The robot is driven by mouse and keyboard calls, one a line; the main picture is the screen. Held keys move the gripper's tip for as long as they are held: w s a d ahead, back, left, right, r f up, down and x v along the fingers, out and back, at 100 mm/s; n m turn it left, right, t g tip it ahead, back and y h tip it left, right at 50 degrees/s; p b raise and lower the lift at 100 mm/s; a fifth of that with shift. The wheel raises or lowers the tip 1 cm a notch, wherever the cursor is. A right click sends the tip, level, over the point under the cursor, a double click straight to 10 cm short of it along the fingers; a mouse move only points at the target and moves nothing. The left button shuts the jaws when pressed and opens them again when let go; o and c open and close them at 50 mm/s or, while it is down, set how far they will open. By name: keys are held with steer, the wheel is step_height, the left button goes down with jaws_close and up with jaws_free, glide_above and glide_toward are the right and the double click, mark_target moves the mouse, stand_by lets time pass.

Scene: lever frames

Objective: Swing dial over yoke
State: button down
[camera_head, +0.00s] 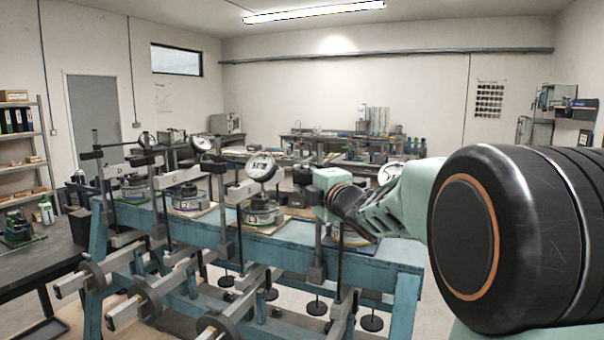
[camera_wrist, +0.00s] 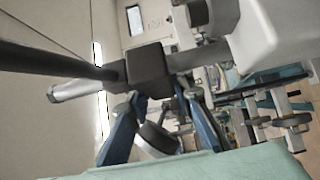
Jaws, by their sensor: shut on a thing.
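My gripper (camera_head: 328,190) is at the rightmost lever frame, largely hidden by my own wrist in the head view. In the wrist view my gripper (camera_wrist: 160,96) has its two blue fingers at a dark clamp block (camera_wrist: 146,68) and the bar running from it, and it is shut on what looks like the dial's arm. A white-faced dial (camera_head: 391,172) shows just above my arm, to the right of this frame's post (camera_head: 318,235). A dark round part (camera_wrist: 160,138) shows between the fingers; I cannot tell whether it is the dial. The yoke is hidden behind my wrist.
The blue bench (camera_head: 205,236) carries several similar frames. The neighbouring dial (camera_head: 262,165) stands above its labelled block (camera_head: 262,213). Beams with round weights (camera_head: 140,303) stick out in front of the bench. A dark table (camera_head: 40,262) stands at left.

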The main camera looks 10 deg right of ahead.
steer(key=shift+s+r+n+g+y+p, duration=0.15)
steer(key=shift+r+n+g+y+p, duration=0.25)
steer(key=shift+y+p, duration=0.45)
steer(key=shift+s+a+f+n+g+y, duration=0.1)
steer(key=shift+f+n+g+y, duration=0.05)
steer(key=shift+n+y, duration=0.3)
steer(key=shift+s+a+f+n+g+y, duration=0.15)
steer(key=shift+n+y, duration=0.1)
steer(key=shift+y, duration=0.25)
steer(key=c, duration=1.7)
jaws_free()
steer(key=shift+d, duration=0.1)
steer(key=v, duration=1.2)
